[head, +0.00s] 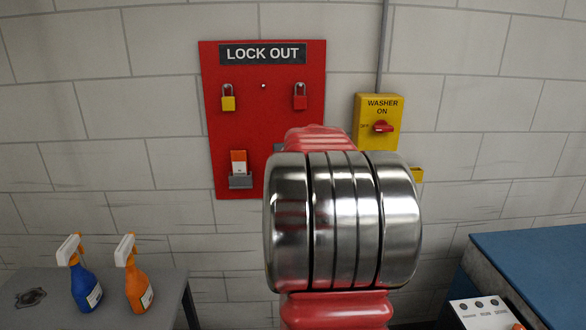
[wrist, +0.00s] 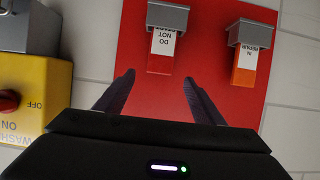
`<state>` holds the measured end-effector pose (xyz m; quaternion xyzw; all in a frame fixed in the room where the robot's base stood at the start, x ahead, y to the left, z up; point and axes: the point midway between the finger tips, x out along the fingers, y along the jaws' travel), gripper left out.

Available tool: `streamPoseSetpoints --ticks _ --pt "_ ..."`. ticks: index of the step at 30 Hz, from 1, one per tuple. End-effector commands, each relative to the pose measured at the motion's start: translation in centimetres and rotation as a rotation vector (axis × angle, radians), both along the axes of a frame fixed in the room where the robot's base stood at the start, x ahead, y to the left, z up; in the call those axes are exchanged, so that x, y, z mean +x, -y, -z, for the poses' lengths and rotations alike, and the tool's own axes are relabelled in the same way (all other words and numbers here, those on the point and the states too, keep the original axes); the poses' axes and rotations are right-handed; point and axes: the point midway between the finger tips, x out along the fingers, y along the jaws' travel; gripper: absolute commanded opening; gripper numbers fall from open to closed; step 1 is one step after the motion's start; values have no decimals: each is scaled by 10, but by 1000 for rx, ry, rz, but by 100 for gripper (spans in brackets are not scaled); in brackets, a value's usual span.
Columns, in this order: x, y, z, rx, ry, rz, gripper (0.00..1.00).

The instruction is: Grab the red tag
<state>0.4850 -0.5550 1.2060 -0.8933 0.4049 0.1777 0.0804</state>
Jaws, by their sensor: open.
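The red tag (wrist: 161,62) has a white face reading "DO NOT" and sits in a grey holder (wrist: 167,17) on the red board, upside down in the wrist view. In the head view my arm hides the tag. My gripper (wrist: 159,79) is open and empty, its two dark fingertips just short of the tag and on either side of its line. I cannot tell the gap in depth. The gripper itself is hidden behind my arm in the head view.
The red lockout board (head: 220,130) carries a yellow padlock (head: 228,103), a red padlock (head: 300,102) and an orange tag (head: 239,162). That orange tag also shows close by in the wrist view (wrist: 245,76). A yellow washer switch box (head: 378,110) is right of the board.

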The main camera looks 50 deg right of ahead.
Motion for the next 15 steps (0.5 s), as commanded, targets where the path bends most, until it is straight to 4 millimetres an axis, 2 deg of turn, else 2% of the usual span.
streamPoseSetpoints --ticks 15 --pt "30 34 14 1 0 -1 62"
